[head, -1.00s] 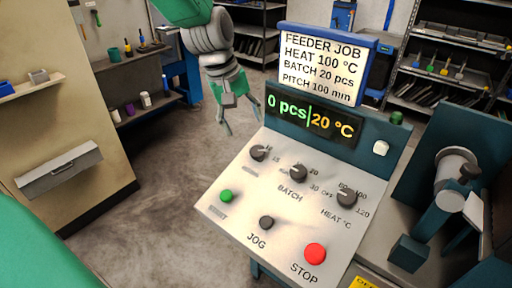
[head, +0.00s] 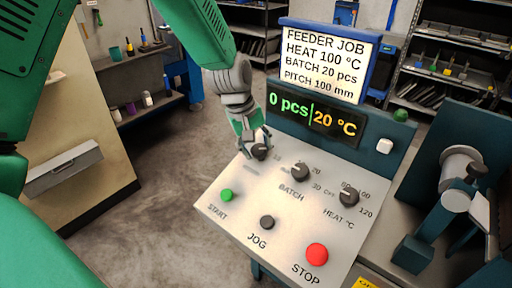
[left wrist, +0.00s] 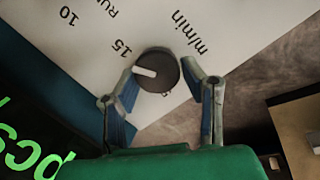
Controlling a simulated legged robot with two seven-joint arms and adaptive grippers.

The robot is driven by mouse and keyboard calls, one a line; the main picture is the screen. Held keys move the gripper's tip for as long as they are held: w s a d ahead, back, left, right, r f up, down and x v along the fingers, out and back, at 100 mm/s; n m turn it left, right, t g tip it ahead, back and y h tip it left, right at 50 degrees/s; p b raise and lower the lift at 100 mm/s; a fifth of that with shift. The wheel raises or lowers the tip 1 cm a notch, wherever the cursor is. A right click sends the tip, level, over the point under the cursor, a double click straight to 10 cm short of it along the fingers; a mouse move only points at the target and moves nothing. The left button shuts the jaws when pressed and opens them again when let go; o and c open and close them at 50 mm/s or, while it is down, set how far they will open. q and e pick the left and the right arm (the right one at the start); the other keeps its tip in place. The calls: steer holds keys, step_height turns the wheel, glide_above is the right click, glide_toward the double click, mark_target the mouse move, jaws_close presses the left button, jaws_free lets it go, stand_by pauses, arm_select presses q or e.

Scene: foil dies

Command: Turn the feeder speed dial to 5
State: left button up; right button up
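The feeder speed dial (head: 259,152) is a dark round knob at the upper left of the sloped panel (head: 240,190). In the left wrist view the dial (left wrist: 160,72) has a white pointer mark aimed left, just below the printed 15. The printed 10 is farther up left, and "m/min" is at the upper right. My left gripper (head: 255,147) is down at this dial. In the wrist view its fingers (left wrist: 158,76) stand on either side of the knob, close to its rim; contact cannot be told. The printed 5 is not readable. My right gripper is not in view.
The BATCH dial (head: 300,172) and HEAT dial (head: 349,197) are to the right. A green START button (head: 226,195), dark JOG button (head: 267,222) and red STOP button (head: 316,254) lie below. The display (head: 316,115) reads 0 pcs and 20 °C, under a job sign (head: 326,62).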

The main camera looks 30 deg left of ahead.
arm_select(q)
steer(key=shift+s+d+f, duration=0.1)
steer(key=shift+d, duration=0.05)
steer(key=shift+c, duration=1.3)
steer(key=shift+d, duration=0.2)
steer(key=shift+s, duration=0.1)
